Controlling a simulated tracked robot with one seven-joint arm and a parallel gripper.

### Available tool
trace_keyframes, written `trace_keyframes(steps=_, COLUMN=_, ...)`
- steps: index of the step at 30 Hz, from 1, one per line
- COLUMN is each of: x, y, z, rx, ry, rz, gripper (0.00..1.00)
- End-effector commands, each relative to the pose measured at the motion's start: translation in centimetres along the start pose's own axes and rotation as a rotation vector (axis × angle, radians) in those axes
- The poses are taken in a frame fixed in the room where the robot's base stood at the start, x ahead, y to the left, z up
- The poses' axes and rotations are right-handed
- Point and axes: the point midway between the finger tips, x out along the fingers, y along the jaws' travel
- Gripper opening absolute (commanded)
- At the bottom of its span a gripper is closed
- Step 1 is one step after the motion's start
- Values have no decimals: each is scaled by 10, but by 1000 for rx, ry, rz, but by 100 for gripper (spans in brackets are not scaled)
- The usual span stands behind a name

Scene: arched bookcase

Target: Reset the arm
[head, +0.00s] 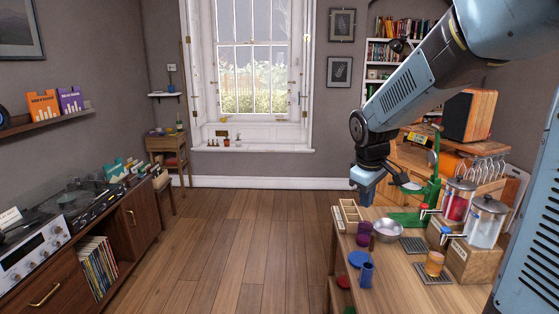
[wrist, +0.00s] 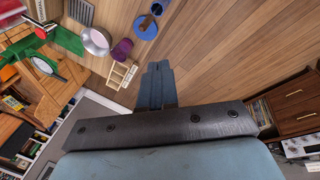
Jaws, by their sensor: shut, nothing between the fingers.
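My gripper (head: 366,190) hangs from my blue arm above the far left part of the wooden table, pointing down. Its fingers are together and hold nothing. In the wrist view the shut fingers (wrist: 156,84) stand out over the wooden floor, apart from the table things.
The table (head: 393,278) holds a sectioned wooden tray (head: 349,212), a metal bowl (head: 388,230), purple cups (head: 363,239), a blue cup (head: 366,273), an orange cup (head: 434,263), a green stand (head: 432,180) and drink dispensers (head: 487,221). A record cabinet (head: 108,241) stands left. The middle floor is clear.

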Motion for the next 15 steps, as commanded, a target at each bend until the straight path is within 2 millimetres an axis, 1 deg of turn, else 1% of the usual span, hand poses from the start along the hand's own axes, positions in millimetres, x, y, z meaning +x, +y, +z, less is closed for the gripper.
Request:
trace_keyframes(steps=1, x=-13, y=-3, z=9, rx=37, ry=16, rz=8, gripper=0)
trace_keyframes(steps=6, x=-46, y=-18, z=37, rx=167, ry=59, rz=17, gripper=0)
trace_keyframes(steps=15, x=-92, y=-49, z=86, rx=391, ry=145, rz=17, gripper=0)
